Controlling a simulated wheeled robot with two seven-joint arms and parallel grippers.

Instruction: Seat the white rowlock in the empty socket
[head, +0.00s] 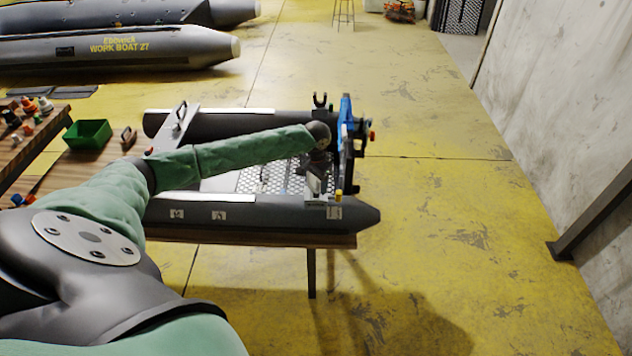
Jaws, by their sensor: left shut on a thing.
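A small inflatable boat with dark grey tubes (265,214) lies on a wooden table. My left arm reaches across it, and my left gripper (318,184) points down over the near tube towards its right end. The gripper is shut on a small pale piece, seemingly the white rowlock (313,185), mostly hidden by the gripper. Below it are pale fittings on the near tube; the empty socket cannot be made out there, nor whether the rowlock touches it. A black rowlock (320,100) stands upright on the far tube. My right gripper is not in view.
A blue and black upright part (346,125) stands at the boat's right end, close to my gripper. A green bin (87,134) and small coloured parts are on the left. Larger grey boats (120,48) lie behind. The yellow floor on the right is clear.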

